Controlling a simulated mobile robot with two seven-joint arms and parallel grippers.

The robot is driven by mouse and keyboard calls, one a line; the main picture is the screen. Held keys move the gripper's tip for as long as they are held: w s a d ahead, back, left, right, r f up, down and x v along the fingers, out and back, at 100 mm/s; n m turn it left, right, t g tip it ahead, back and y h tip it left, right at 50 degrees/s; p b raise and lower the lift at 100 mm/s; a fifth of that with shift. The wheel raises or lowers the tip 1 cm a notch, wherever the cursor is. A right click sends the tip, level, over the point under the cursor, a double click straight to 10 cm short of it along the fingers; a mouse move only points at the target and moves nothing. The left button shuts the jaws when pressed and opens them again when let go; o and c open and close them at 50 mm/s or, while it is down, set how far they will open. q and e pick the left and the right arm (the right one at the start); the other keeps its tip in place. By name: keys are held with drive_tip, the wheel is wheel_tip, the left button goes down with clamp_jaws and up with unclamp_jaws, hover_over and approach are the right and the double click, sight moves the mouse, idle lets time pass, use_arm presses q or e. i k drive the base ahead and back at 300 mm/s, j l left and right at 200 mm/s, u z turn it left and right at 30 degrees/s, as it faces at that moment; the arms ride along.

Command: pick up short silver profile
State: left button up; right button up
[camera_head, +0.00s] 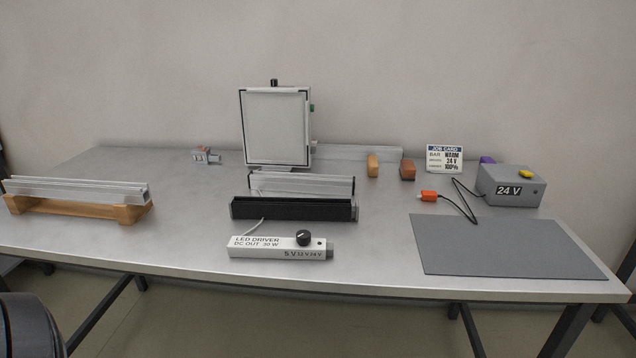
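A short silver profile (302,184) lies on the table near the middle, just behind a black profile (294,208) of similar length. The black one hides part of its front lower side. A longer silver profile (78,188) rests on a wooden cradle (82,208) at the left. Another pale silver bar (358,153) lies at the back, its left part hidden by the framed panel. Neither gripper is in view. A dark rounded part at the bottom left corner looks like part of my arm.
A framed panel (275,128) stands behind the profiles, and an LED driver (278,247) lies in front.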

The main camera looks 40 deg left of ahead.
sight(315, 184)
drive_tip(key=i+l+u, duration=0.15)
drive_tip(key=u, duration=0.3)
drive_tip(key=l+u, duration=0.25)
drive_tip(key=u, duration=0.2)
drive_tip(key=i+l, duration=0.05)
